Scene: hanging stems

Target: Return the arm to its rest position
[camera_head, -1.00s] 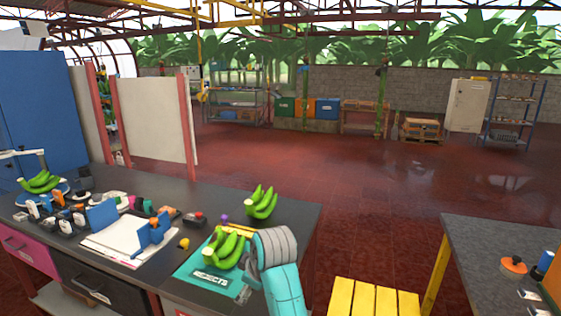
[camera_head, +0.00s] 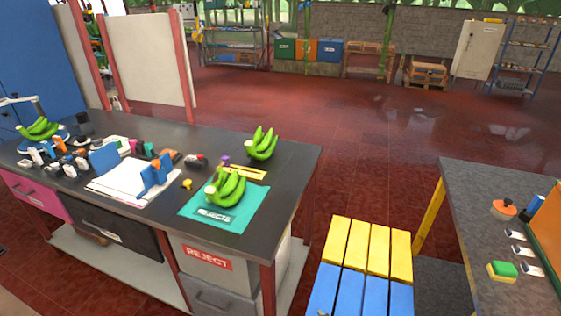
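My gripper and arm are not in the head view now. A bunch of green bananas (camera_head: 225,188) lies on the teal REJECTS mat (camera_head: 245,213) at the front right of the dark table (camera_head: 285,192). A second green bunch (camera_head: 261,144) lies on the bare tabletop behind the mat. A third bunch (camera_head: 38,129) sits at the table's far left end. Nothing visible touches the bunch on the mat apart from the mat.
A blue and yellow slatted surface (camera_head: 365,250) stands right of the table. A second grey table (camera_head: 495,215) at the right bears a sponge (camera_head: 503,271) and small tools. Red floor (camera_head: 340,125) behind the tables is open. Papers (camera_head: 130,185) lie on the left table.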

